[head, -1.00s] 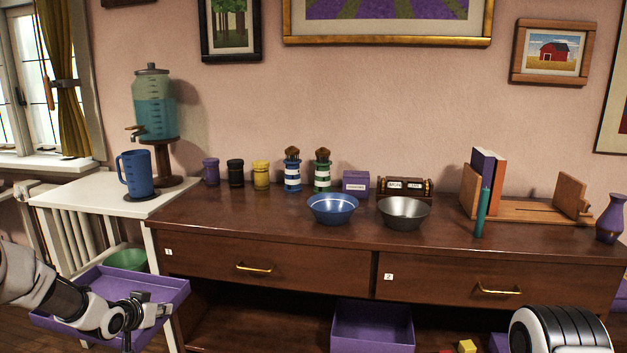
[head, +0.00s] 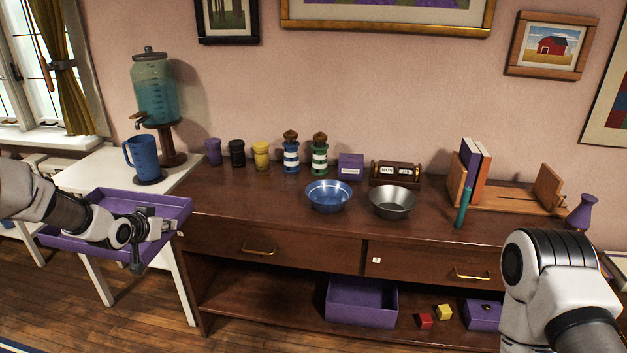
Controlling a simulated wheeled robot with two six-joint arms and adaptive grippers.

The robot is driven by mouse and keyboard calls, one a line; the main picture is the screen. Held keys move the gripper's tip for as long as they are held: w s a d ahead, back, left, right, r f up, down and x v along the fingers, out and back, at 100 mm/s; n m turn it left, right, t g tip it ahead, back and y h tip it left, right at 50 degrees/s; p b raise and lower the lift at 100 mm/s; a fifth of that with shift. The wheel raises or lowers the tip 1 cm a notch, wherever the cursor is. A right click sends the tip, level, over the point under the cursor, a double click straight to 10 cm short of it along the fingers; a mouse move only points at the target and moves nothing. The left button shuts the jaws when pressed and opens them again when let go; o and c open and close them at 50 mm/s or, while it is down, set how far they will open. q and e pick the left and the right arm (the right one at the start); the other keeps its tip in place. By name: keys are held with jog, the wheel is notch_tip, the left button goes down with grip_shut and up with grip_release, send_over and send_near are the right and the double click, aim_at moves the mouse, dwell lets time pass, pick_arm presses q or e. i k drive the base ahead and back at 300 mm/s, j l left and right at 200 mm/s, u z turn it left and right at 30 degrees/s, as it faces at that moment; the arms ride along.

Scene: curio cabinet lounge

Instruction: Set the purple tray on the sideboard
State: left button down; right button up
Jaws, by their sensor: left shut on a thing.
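The purple tray (head: 73,243) is held in the air at the left, in front of the white side table and left of the sideboard. My left gripper (head: 160,229) is shut on the tray near its right side, and my forearm hides much of the tray's inside. The tray looks roughly level. The dark wood sideboard (head: 290,222) fills the middle, with an open stretch of top at its left front. My right arm shows at the lower right, but its gripper is out of view.
On the sideboard stand a blue bowl (head: 328,196), a metal bowl (head: 392,202), two lighthouse figures, canisters and a bookend rack (head: 510,200). A blue jug (head: 143,158) and a drink dispenser (head: 154,92) are on the white table (head: 95,178). A purple bin (head: 361,302) sits on the lower shelf.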

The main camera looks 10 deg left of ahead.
aim_at(236, 191)
jog(key=i+l, duration=0.5)
jog(key=i, duration=0.15)
jog(key=i+l, duration=0.5)
jog(key=i, duration=0.15)
